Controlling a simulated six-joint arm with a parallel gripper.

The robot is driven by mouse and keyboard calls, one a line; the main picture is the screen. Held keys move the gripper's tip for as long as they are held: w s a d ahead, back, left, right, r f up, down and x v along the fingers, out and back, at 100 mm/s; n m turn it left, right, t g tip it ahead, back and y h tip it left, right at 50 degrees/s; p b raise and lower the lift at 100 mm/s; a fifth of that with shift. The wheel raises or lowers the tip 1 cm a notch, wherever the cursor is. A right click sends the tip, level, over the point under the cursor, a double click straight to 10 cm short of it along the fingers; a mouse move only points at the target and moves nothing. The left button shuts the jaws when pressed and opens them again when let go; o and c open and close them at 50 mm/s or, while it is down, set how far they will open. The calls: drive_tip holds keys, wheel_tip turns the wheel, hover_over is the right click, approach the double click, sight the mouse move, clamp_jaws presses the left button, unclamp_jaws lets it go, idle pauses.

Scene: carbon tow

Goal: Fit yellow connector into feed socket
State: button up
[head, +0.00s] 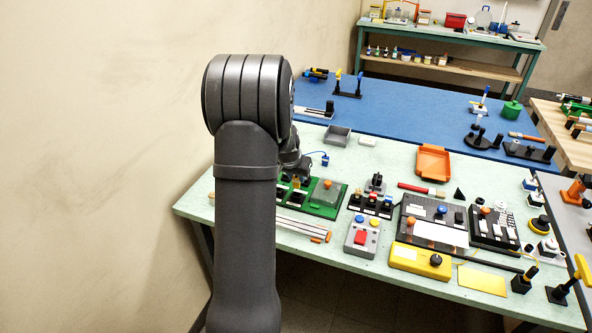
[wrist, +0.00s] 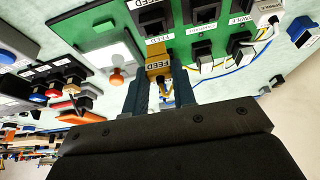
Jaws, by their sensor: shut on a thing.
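I cannot tell whether the connector's tip is in the socket. In the head view my arm hides most of the gripper, and the green board (head: 325,208) shows beside it.
Grey-white connectors with wires (wrist: 207,63) stand right of the yellow connector, close to my right finger. A grey plate with an orange knob (wrist: 116,76) is on the board to the left. A labelled black block (wrist: 52,76) with coloured plugs lies farther left.

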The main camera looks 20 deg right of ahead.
sight(296, 186)
drive_tip(key=shift+f, duration=1.1)
drive_tip(key=shift+f, duration=1.4)
idle(0.4)
drive_tip(key=o, duration=1)
drive_tip(key=shift+o, duration=0.2)
drive_tip(key=v, duration=1.7)
drive_tip(key=shift+r, duration=0.25)
drive_tip(key=shift+f, duration=0.1)
drive_tip(key=x, duration=1.7)
drive_tip(key=shift+f, duration=0.1)
